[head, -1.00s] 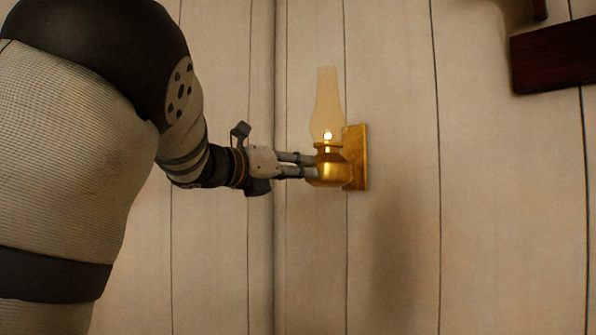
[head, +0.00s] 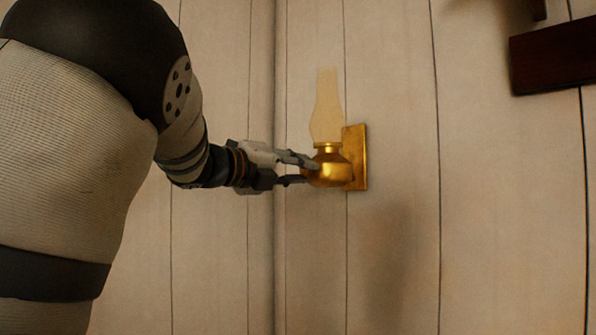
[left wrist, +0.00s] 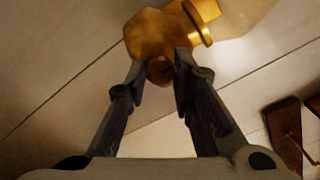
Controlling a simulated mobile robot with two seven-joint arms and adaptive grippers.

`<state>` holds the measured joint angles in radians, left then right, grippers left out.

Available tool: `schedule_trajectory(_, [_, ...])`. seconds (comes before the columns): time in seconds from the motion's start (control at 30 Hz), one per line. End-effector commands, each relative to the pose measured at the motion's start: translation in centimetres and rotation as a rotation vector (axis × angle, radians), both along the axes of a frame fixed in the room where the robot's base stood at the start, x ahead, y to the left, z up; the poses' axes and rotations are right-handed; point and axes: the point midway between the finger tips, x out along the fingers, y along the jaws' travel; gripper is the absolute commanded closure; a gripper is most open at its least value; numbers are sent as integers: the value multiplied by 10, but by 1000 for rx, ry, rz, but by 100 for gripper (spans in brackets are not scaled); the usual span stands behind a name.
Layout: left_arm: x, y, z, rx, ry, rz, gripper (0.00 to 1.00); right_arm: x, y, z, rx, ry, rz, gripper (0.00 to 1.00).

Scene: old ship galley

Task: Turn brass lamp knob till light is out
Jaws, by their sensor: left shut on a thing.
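The brass lamp (head: 332,172) is fixed to the plank wall by a square brass plate (head: 359,158), with a clear glass chimney (head: 326,105) on top. No flame shows in the chimney. My left gripper (head: 312,172) reaches in from the left and meets the lamp's left side. In the left wrist view the brass knob (left wrist: 159,71) sits between the two fingertips, in front of the lamp body (left wrist: 155,35), and the left gripper (left wrist: 159,72) is shut on it. My right gripper is not in view.
The pale plank wall (head: 390,250) fills the background, with a vertical corner to the left of the lamp. A dark wooden piece (head: 555,57) juts out at upper right, well clear of the lamp. The wall around the lamp is bare.

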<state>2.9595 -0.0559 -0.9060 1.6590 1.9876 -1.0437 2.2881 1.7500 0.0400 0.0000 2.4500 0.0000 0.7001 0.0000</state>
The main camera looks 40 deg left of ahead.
Motion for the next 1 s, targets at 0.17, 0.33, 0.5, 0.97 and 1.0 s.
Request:
schedule_trajectory(0.17, [0, 0, 1, -15, -1, 1, 100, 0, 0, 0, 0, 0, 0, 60])
schedule_trajectory(0.33, [0, 0, 1, -16, -2, 1, 100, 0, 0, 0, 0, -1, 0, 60])
schedule_trajectory(0.5, [0, 0, 2, -15, -3, 1, 75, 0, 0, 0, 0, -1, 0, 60])
schedule_trajectory(0.97, [-10, 1, 1, -12, 1, 2, 57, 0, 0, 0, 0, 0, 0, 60])
schedule_trajectory(1.0, [-17, 2, 1, -12, 1, 4, 57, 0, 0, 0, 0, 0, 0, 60])
